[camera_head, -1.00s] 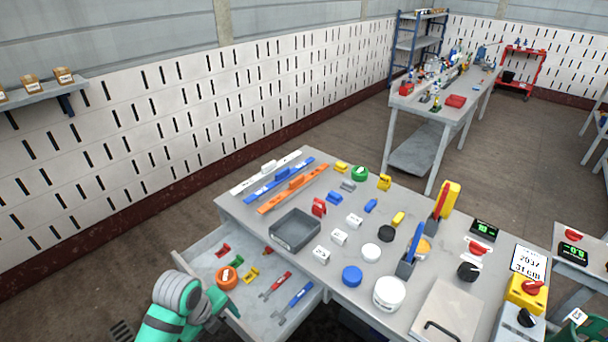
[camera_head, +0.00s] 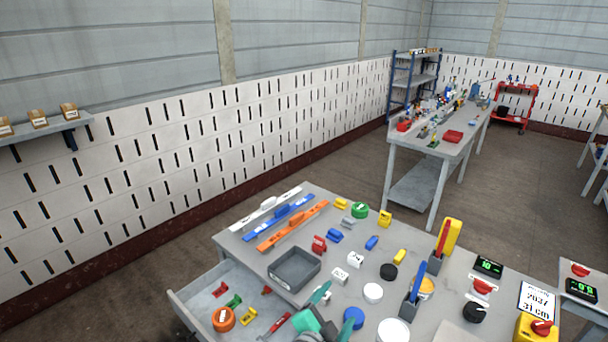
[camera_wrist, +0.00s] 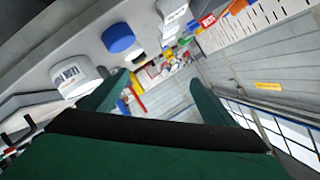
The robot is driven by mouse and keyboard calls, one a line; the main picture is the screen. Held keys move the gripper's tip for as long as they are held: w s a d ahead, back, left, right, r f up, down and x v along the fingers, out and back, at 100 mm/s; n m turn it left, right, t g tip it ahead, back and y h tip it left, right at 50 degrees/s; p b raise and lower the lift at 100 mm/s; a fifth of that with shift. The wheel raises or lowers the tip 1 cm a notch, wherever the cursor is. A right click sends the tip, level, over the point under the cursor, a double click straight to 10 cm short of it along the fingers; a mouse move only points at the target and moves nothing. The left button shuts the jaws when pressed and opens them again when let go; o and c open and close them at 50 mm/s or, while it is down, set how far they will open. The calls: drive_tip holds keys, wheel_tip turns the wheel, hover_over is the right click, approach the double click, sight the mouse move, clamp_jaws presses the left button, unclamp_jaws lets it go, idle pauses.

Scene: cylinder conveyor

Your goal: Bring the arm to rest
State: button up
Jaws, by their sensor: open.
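My gripper (camera_head: 324,308) shows at the bottom of the head view, over the front edge of the workbench (camera_head: 450,262) by the open drawer. Its green fingers stand apart in the wrist view (camera_wrist: 155,95), with nothing held between them. The rest of my arm is mostly out of the picture. In the wrist view a blue-lidded jar (camera_wrist: 119,38) and a white labelled jar (camera_wrist: 80,76) show to the upper left of the fingers, apart from them as far as I can see.
The open drawer (camera_head: 190,297) holds an orange roll (camera_head: 224,319) and small coloured parts. A grey bin (camera_head: 293,268), white cubes, a blue disc (camera_head: 353,318) and upright holders crowd the bench near my gripper. A second bench (camera_head: 415,150) stands further back.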

drive_tip(key=s+f+n+t+y, duration=0.1)
drive_tip(key=s+f+n+y, duration=0.2)
drive_tip(key=s+f+n, duration=0.5)
drive_tip(key=s+f+n+t+y, duration=0.1)
drive_tip(key=s+n+t+y, duration=0.15)
drive_tip(key=s+n, duration=0.65)
drive_tip(key=s+a+m, duration=0.1)
drive_tip(key=s+a, duration=0.1)
drive_tip(key=s, duration=0.6)
drive_tip(key=s+a+r+m+y, duration=0.1)
drive_tip(key=s+a, duration=0.2)
drive_tip(key=s, duration=0.5)
drive_tip(key=s+a+r, duration=0.1)
drive_tip(key=s+a, duration=0.2)
drive_tip(key=s, duration=0.6)
drive_tip(key=shift+a+r+m+g, duration=0.2)
drive_tip(key=shift+r+m+g, duration=0.05)
drive_tip(key=shift+m+g, duration=0.2)
